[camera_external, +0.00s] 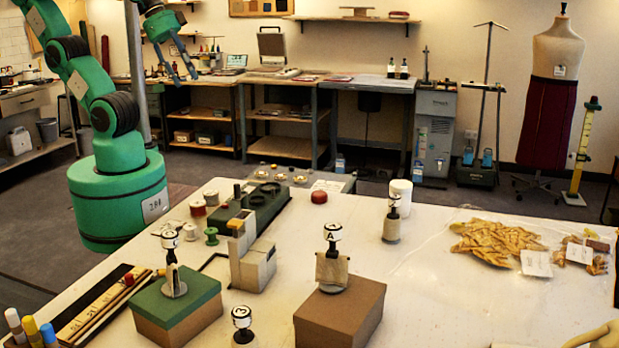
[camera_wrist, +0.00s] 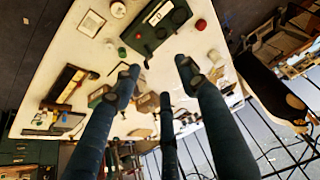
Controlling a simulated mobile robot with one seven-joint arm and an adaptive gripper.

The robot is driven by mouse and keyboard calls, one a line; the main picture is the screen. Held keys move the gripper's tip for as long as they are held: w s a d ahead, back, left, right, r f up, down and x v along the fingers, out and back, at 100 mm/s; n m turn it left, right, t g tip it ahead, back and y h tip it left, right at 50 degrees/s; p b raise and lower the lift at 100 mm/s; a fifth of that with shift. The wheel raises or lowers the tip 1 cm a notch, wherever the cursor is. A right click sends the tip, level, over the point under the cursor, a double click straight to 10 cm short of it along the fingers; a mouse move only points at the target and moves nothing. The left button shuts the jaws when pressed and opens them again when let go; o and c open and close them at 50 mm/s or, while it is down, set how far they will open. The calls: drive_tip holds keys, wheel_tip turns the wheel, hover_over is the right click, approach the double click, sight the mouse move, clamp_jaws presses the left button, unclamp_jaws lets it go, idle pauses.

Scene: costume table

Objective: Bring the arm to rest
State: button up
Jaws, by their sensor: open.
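My gripper (camera_external: 182,75) is raised above and behind the table's far left side in the external view, with its fingers pointing down. It is open and holds nothing. My green arm (camera_external: 108,110) stands at the left, bent high. In the wrist view my gripper's dark fingers (camera_wrist: 155,85) are spread apart, with the table top (camera_wrist: 75,55) showing well beyond them. Nothing touches the fingers.
The white table (camera_external: 440,260) bears a green-lidded box (camera_external: 180,308), a brown box (camera_external: 340,312), a grey block device (camera_external: 252,262), small lettered stands and a yellow cloth (camera_external: 497,242). Workbenches stand behind my gripper. The air around it looks clear.

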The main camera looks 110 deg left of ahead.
drive_tip(key=shift+f+b, duration=1.4)
drive_tip(key=shift+f, duration=0.55)
